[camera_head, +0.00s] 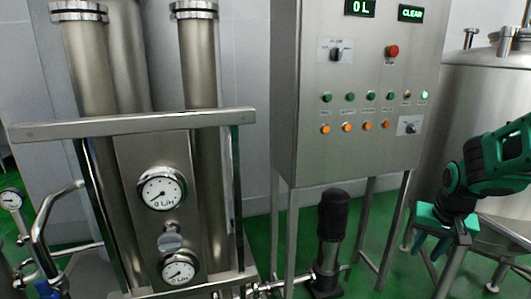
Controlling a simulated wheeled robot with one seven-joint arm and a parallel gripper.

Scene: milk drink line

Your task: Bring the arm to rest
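My green and black arm reaches in from the right edge, with its elbow raised and its end hanging down. My gripper (437,253) is at the lower right, in front of the metal legs and the green floor. It touches nothing that I can make out.
A steel control cabinet (345,160) with buttons stands left of my arm. Its displays read "0 L" and "CLEAR". A black pump (331,230) stands below it. A steel tank (470,90) is behind my arm. A gauge frame (130,125) fills the left.

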